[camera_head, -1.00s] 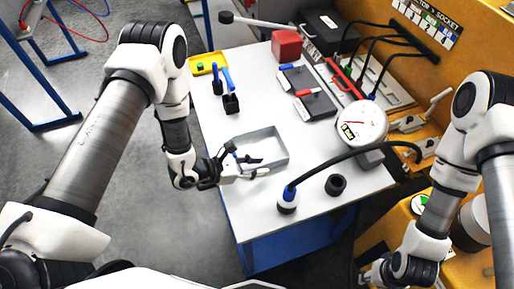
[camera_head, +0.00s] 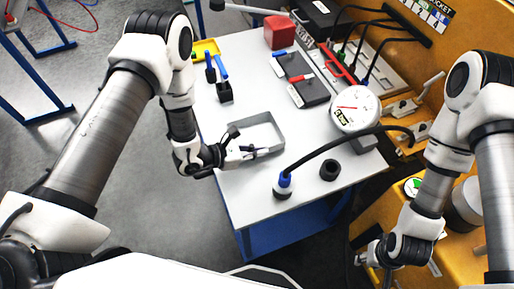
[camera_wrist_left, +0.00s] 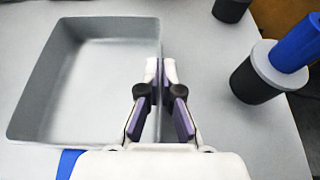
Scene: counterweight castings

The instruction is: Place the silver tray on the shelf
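The silver tray (camera_head: 277,124), a shallow open rectangular box, sits empty on the white table; it also shows at the upper left of the left wrist view (camera_wrist_left: 30,90). My left gripper (camera_head: 260,151) is at the tray's near side. In the left wrist view its two fingertips (camera_wrist_left: 161,70) are close together, one on each side of the tray's right wall, and appear shut on it. My right gripper (camera_head: 366,262) is low at the bottom right, away from the tray, its fingers too unclear to read. I cannot make out a shelf for certain.
On the white table (camera_head: 225,190), a blue-topped cylinder (camera_head: 283,186) with a black cable and a black ring (camera_head: 330,170) stand right of the tray. A round dial gauge (camera_head: 355,110), dark blocks and a red box (camera_head: 280,33) stand farther back. Yellow machinery borders the right.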

